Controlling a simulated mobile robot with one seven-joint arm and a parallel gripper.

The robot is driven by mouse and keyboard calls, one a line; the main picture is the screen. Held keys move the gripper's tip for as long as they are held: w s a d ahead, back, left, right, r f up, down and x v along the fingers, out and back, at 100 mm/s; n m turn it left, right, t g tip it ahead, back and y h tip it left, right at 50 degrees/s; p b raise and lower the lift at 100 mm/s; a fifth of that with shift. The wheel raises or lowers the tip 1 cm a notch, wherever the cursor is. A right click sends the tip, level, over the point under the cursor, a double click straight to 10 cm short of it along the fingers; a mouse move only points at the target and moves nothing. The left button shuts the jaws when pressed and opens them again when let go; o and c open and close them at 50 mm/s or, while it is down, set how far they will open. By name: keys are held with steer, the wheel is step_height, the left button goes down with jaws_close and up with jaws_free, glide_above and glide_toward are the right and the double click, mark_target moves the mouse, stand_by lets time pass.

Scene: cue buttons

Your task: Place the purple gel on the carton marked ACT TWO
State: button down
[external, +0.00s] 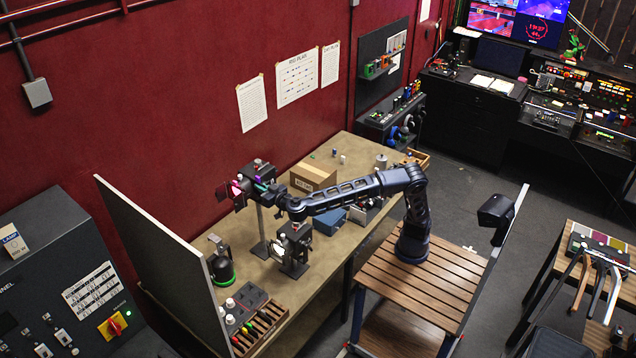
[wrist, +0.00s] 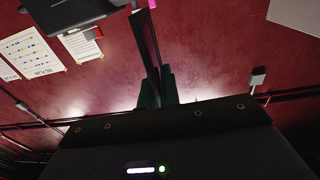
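My gripper (external: 268,190) is at the end of the outstretched arm, over the back left of the bench beside the lamp heads. In the wrist view its dark green fingers (wrist: 157,88) are close together around a thin dark strip, seen edge-on, which looks like a gel frame. A small purple patch (external: 258,180) shows by the gripper; I cannot tell its outline. A pink-lit piece (external: 237,187) is at the lamp head to the left. A brown cardboard carton (external: 313,176) stands behind the arm, right of the gripper; its label is too small to read surely.
Lamps on stands (external: 293,247) rise from the bench (external: 345,150). A blue box (external: 328,221) is under the arm. A dark lamp with a green ring (external: 221,264), a control box and a slotted wooden rack (external: 260,330) are at the front left. A grey panel (external: 165,262) bounds the left end.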

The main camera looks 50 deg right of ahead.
steer(key=w+d+r, duration=0.3)
steer(key=w+d, duration=0.1)
steer(key=d, duration=0.6)
steer(key=w+d+r+h, duration=0.1)
steer(key=w+d+r, duration=0.25)
steer(key=d, duration=0.65)
steer(key=w+d+r, duration=0.3)
steer(key=w+d, duration=0.1)
steer(key=d, duration=0.6)
steer(key=w+d+f, duration=0.3)
steer(key=d, duration=0.7)
steer(key=w+d+f+m+h, duration=0.1)
steer(key=w+d+f, duration=0.15)
steer(key=d, duration=0.85)
steer(key=w+d+f, duration=0.2)
steer(key=d+f, duration=0.2)
steer(key=d, duration=0.6)
steer(key=d+r+m+g+h, duration=0.4)
steer(key=d+m+h, duration=0.2)
steer(key=d+h, duration=0.25)
steer(key=m+g+h, duration=0.7)
steer(key=m+g, duration=0.3)
steer(key=g, duration=0.4)
glide_above(312, 171)
step_height(312, 171, down, 26)
steer(key=shift+y, duration=0.25)
step_height(312, 171, down, 20)
steer(key=shift+w+d+f, duration=0.1)
steer(key=shift+w+f, duration=0.05)
steer(key=shift+f, duration=0.05)
